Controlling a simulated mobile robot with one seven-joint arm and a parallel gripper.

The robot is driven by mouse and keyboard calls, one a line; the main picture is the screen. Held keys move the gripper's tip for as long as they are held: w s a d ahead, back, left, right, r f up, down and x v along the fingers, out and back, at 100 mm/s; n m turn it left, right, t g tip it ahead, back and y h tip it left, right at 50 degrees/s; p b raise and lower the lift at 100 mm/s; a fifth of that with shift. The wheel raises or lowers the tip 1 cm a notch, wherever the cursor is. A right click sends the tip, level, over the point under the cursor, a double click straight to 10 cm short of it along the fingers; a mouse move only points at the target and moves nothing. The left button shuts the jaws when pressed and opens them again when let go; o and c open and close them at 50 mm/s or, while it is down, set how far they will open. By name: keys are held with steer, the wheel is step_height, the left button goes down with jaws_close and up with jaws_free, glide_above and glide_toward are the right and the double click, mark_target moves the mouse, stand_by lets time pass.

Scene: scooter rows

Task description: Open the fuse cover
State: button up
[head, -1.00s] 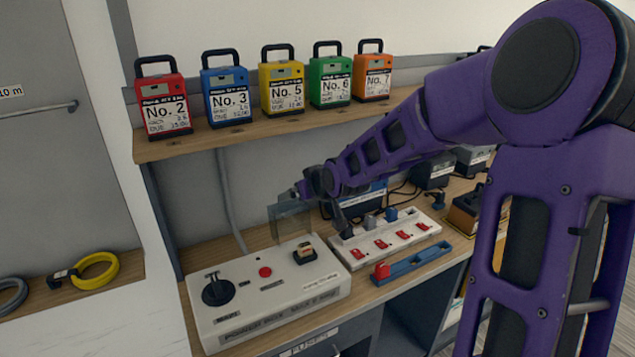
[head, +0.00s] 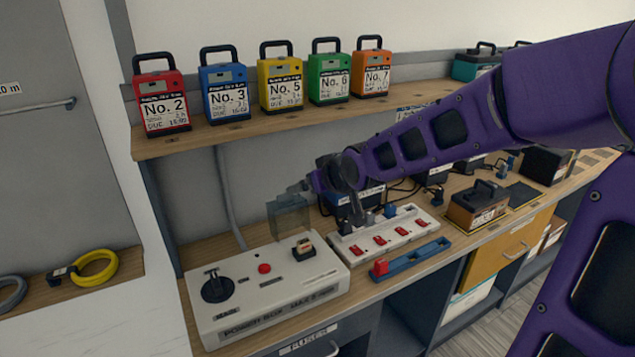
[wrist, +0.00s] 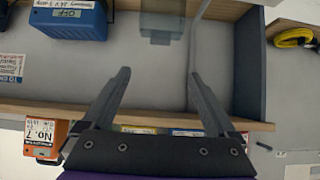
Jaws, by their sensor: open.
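The fuse cover (head: 288,217) is a smoky see-through panel standing upright at the back of the white power box (head: 245,312). The fuse (head: 303,247), dark with an orange part, is uncovered in front of it. My gripper (head: 298,188) is just above the cover's upper edge. In the wrist view my gripper (wrist: 160,75) is open with nothing between its fingers. The cover (wrist: 162,22) shows there beyond the fingertips, apart from them in the picture. Contact cannot be told from the head view.
A black rotary switch (head: 216,287) and red button (head: 264,268) are on the box. A white strip with red switches (head: 388,236) and a blue tray (head: 412,260) lie to its right. Numbered packs (head: 281,84) line the shelf above.

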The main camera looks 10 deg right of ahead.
steer(key=shift+v, duration=1.55)
